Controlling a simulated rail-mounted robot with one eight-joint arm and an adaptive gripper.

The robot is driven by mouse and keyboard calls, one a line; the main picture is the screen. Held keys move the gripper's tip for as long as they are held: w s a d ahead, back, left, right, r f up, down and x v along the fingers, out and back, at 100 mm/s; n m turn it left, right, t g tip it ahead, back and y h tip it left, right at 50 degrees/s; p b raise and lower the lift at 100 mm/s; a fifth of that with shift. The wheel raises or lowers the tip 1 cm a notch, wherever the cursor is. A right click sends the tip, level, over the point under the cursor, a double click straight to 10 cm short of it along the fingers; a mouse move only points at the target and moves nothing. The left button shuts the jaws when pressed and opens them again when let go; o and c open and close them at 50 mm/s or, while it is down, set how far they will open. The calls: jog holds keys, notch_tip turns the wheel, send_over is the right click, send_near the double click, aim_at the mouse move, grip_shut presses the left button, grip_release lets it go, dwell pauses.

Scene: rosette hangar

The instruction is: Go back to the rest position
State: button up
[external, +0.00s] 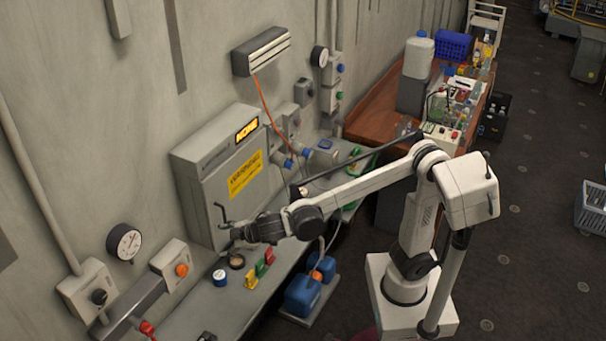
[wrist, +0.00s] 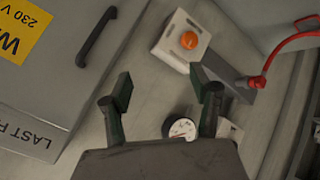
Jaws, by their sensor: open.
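My gripper (external: 236,230) is at the end of my outstretched arm, in front of the lower part of the grey wall cabinet in the external view. In the wrist view my gripper (wrist: 160,95) shows two dark fingers spread apart with nothing between them. The grey cabinet (external: 200,165) carries a yellow warning label and a lit display. Its dark handle (external: 222,213) is just left of my gripper in the external view. In the wrist view the handle (wrist: 97,36) lies up and left of the fingers, apart from them.
Below my gripper, the bench (external: 215,312) holds a blue-topped jar (external: 219,277) and small coloured pieces (external: 263,263). An orange button box (external: 181,270) and a round gauge (external: 124,242) are on the wall at left. A wooden table (external: 375,110) with bottles stands behind.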

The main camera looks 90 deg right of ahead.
jog(key=s+d+f+y, duration=0.1)
jog(key=s+f+y, duration=0.1)
jog(key=s+f, duration=0.4)
jog(key=s+d+f+m+y+b, duration=0.1)
jog(key=s+f, duration=0.5)
jog(key=s, duration=0.8)
jog(key=s+d+f+m+g+y+b, duration=0.1)
jog(key=s+d+f+y, duration=0.1)
jog(key=s+f, duration=0.5)
jog(key=s+d, duration=0.1)
jog(key=s, duration=0.3)
jog(key=shift+y, duration=0.4)
jog(key=shift+s, duration=0.1)
